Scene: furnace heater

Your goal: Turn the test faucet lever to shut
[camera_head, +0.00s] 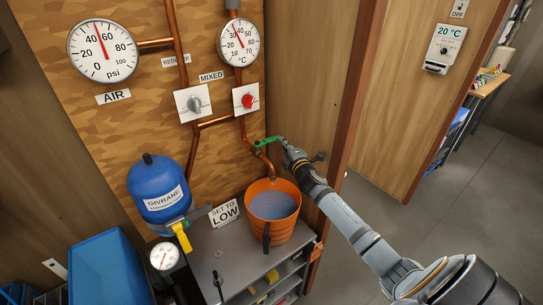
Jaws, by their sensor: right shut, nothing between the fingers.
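The test faucet has a green lever (268,141) on the copper pipe, above the orange bucket. The lever lies nearly level, reaching right from the pipe. My right gripper (285,145) is shut and empty, with its fingertips at the right end of the lever. I cannot tell whether they touch it. A copper spout (265,163) curves down from the faucet over the bucket. Whether water is flowing is too small to tell. My left gripper is not in view.
The orange bucket (287,222) holds bluish water and stands on a grey cabinet (226,250). A "SET TO LOW" sign (224,213) and a blue tank (157,183) stand to its left. A wooden post (355,95) rises right of the gripper. Open floor (455,160) lies at right.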

